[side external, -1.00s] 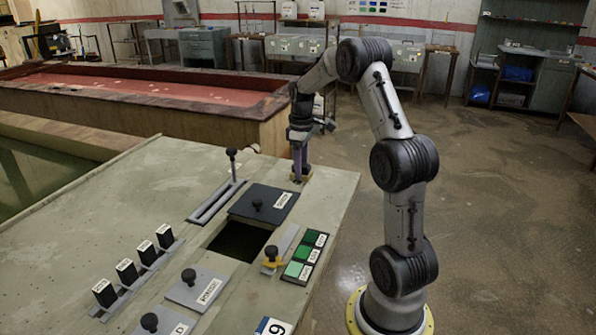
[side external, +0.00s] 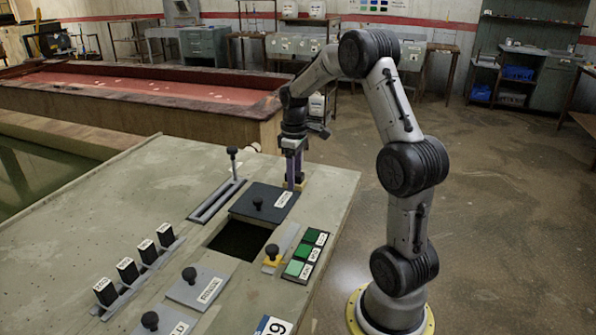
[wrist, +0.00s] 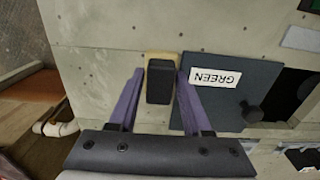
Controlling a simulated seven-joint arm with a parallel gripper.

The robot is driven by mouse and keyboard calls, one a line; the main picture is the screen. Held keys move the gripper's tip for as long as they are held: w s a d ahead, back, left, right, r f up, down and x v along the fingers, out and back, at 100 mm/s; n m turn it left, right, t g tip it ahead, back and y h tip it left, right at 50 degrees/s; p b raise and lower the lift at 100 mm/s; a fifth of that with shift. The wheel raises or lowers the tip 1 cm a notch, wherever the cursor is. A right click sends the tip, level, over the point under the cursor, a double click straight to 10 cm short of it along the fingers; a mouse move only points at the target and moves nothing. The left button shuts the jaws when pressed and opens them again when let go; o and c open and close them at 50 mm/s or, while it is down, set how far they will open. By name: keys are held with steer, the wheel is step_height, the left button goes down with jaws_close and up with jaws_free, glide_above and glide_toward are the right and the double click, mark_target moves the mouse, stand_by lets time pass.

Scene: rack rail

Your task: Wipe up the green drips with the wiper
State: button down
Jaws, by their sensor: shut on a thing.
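My gripper (side external: 294,183) is low over the far right part of the bench top, just behind the dark sliding lid (side external: 246,203). Its purple fingers are shut on the wiper, a black block (wrist: 159,82) with a tan pad under it. In the side view the wiper's tan base (side external: 300,185) shows at the fingertips, at or very near the surface. In the wrist view the wiper is beside the lid's edge, left of the GREEN label (wrist: 214,77). I cannot make out any green drips in either view; some may be hidden under the wiper or gripper.
A dark square opening (side external: 240,240) lies in front of the lid. A slotted lever (side external: 233,160) stands left of the lid. The bench's right edge is close.

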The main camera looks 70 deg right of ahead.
steer(key=shift+w, duration=0.55)
steer(key=shift+d, duration=3.55)
steer(key=shift+a, duration=3.75)
steer(key=shift+d+r, duration=0.1)
steer(key=shift+r, duration=3.95)
